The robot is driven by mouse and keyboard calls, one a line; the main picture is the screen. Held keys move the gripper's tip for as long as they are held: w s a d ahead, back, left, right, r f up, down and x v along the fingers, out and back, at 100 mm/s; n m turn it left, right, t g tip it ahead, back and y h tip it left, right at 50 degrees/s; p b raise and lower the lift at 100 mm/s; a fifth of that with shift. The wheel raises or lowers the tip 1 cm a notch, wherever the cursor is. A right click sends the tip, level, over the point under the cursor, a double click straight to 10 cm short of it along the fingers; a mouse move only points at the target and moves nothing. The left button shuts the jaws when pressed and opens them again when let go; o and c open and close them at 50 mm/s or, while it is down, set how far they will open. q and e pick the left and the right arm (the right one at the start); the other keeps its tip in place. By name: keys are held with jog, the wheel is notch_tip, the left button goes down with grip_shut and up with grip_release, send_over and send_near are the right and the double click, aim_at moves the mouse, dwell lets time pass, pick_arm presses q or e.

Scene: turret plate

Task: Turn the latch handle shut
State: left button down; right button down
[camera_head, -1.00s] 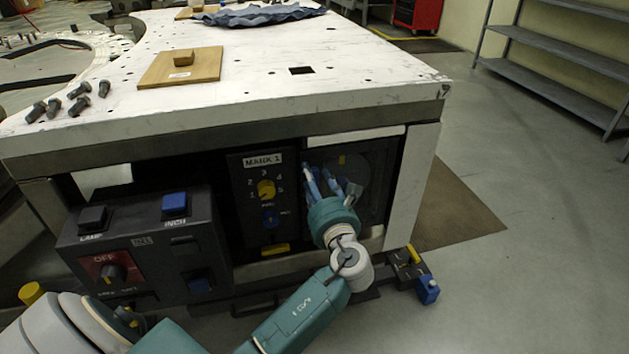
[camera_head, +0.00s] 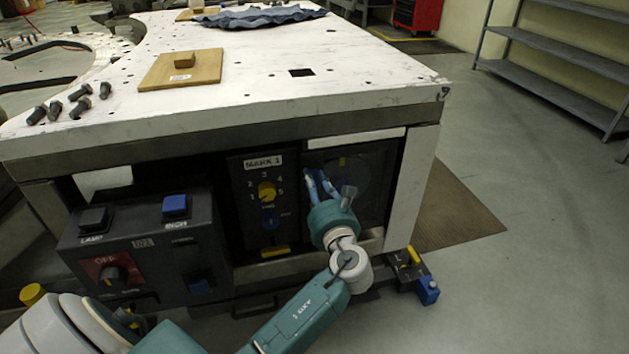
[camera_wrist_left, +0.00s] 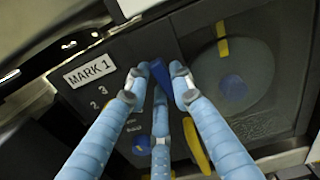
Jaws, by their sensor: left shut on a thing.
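The latch plate, a dark square panel with a round disc (camera_wrist_left: 245,65), is right of the MARK 1 panel. The disc carries a yellow mark at its upper edge and a blue hub. A dark blue grip (camera_wrist_left: 160,73), which looks like the latch handle, sits between the fingertips of my left gripper (camera_wrist_left: 158,80). My left gripper (camera_head: 318,178) is shut on it, in front of the latch plate's left part. The fingers and wrist hide much of the handle and plate in the head view (camera_head: 374,165). My right gripper is not in view.
The MARK 1 panel (camera_head: 243,180) with a yellow knob is close on the left. A switch box (camera_head: 150,240) stands further left. The white tabletop (camera_head: 340,90) overhangs above. A small block with a blue end (camera_head: 428,290) lies on the floor at right.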

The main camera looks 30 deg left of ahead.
pick_arm(q)
jog(key=n+b, duration=0.1)
jog(key=n, duration=0.3)
jog(key=f+n+b, duration=0.1)
jog(key=n, duration=0.3)
jog(key=n+b, duration=0.1)
jog(key=n, duration=0.3)
jog(key=shift+f+n+b, duration=0.15)
jog(key=shift+n+b, duration=0.15)
jog(key=shift+b, duration=0.1)
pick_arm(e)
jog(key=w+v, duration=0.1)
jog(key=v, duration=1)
pick_arm(q)
jog(key=shift+n, duration=0.4)
jog(key=shift+n+b, duration=0.85)
jog(key=shift+n, duration=0.15)
jog(key=shift+n+b, duration=0.35)
jog(key=shift+n, duration=0.35)
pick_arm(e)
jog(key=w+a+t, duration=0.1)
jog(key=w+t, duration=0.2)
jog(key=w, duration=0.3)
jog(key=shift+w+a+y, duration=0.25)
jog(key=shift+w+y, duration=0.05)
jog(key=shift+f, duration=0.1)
pick_arm(q)
jog(key=c, duration=1.5)
grip_release()
